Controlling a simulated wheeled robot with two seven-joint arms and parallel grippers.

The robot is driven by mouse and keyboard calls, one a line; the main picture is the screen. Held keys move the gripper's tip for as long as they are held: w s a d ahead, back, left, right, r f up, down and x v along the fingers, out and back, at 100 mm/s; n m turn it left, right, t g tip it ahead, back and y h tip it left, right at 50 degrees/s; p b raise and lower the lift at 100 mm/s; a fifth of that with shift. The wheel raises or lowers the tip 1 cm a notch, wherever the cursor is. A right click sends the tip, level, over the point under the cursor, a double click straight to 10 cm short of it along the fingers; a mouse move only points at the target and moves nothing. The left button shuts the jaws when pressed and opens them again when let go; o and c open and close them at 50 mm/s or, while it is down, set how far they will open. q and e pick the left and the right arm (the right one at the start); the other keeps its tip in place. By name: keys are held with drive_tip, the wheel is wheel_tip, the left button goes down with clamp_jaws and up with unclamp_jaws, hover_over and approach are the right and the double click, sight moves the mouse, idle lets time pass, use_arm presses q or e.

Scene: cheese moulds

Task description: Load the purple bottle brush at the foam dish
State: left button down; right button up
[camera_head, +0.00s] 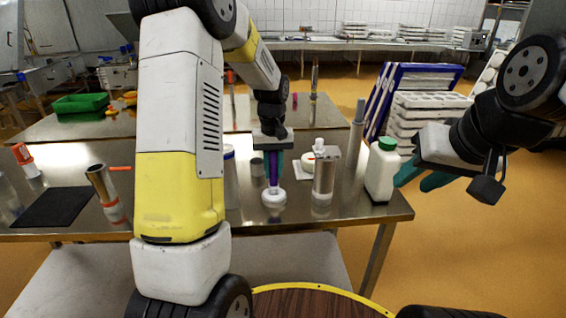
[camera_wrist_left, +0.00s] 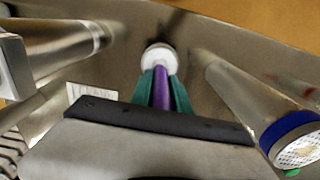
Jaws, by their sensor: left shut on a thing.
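The purple bottle brush (camera_head: 273,168) is upright between the teal fingers of my left gripper (camera_head: 273,168), which is shut on it. Its purple handle also shows between the fingers in the left wrist view (camera_wrist_left: 161,92). A white round piece (camera_head: 273,196) is at the brush's lower end, at the table top; it also shows in the left wrist view (camera_wrist_left: 159,58). I cannot tell whether this is the brush's head or the foam dish. My right gripper (camera_head: 422,180) is at the right, beyond the table edge, with its teal fingers apart and nothing between them.
A blue-banded cylinder (camera_wrist_left: 275,112) stands on the brush's other side. A black mat (camera_head: 50,207) lies at the left.

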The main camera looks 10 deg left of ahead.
use_arm(q)
drive_tip(key=shift+f, duration=0.1)
idle(0.3)
drive_tip(key=shift+r, duration=3.55)
